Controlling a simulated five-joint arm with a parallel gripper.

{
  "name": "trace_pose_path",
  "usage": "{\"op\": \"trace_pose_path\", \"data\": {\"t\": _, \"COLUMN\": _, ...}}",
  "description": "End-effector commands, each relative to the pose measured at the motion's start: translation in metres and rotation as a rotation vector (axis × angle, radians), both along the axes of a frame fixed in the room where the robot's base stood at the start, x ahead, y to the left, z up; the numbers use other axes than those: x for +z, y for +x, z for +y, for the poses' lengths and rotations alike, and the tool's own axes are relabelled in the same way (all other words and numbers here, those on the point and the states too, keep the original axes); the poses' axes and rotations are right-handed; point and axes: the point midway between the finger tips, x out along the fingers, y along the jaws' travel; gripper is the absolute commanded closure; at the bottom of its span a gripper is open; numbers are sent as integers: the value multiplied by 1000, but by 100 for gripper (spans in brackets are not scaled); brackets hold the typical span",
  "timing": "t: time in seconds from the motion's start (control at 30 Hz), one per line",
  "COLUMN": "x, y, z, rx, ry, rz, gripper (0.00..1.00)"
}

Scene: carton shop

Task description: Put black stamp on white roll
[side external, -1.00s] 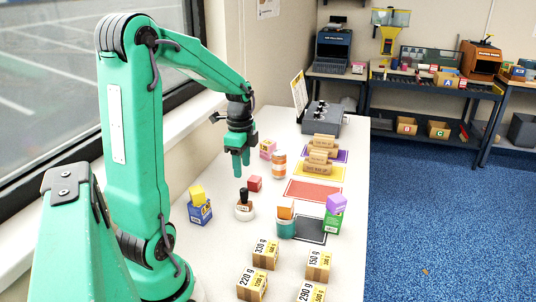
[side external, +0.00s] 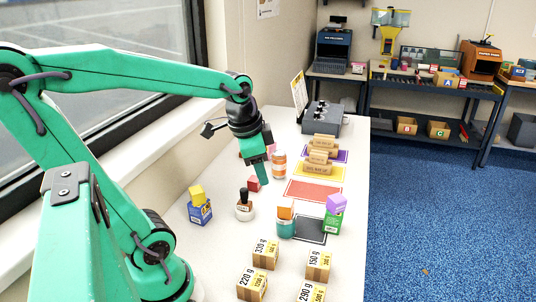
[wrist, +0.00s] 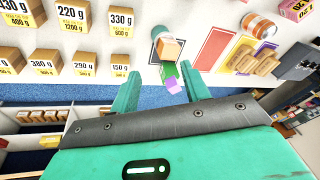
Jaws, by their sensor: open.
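The black stamp (side external: 244,194) stands upright on top of the white roll (side external: 244,212), which sits on the table in the side external view. Neither shows in the wrist view. My gripper (side external: 265,178) is above the table, up and to the right of the stamp in the side view, and apart from it. In the wrist view my gripper (wrist: 160,95) has its two fingers wide apart with nothing held between them.
An orange block sits on a teal roll (side external: 286,230); a purple block sits on a green box (side external: 332,222). A yellow block tops a blue box (side external: 200,213). A red block (side external: 254,184) and orange-white roll (side external: 279,166) are near my gripper. Several weight boxes (side external: 265,254) stand in front.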

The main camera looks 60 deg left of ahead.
Motion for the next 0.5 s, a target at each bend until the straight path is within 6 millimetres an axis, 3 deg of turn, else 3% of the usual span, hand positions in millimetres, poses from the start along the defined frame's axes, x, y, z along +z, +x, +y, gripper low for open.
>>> {"op": "trace_pose_path", "data": {"t": 0.2, "x": 13, "y": -22, "z": -43, "rx": 143, "ry": -82, "rz": -128, "gripper": 54}}
{"op": "trace_pose_path", "data": {"t": 0.5, "x": 17, "y": -42, "z": -70, "rx": 268, "ry": -185, "rz": -214, "gripper": 54}}
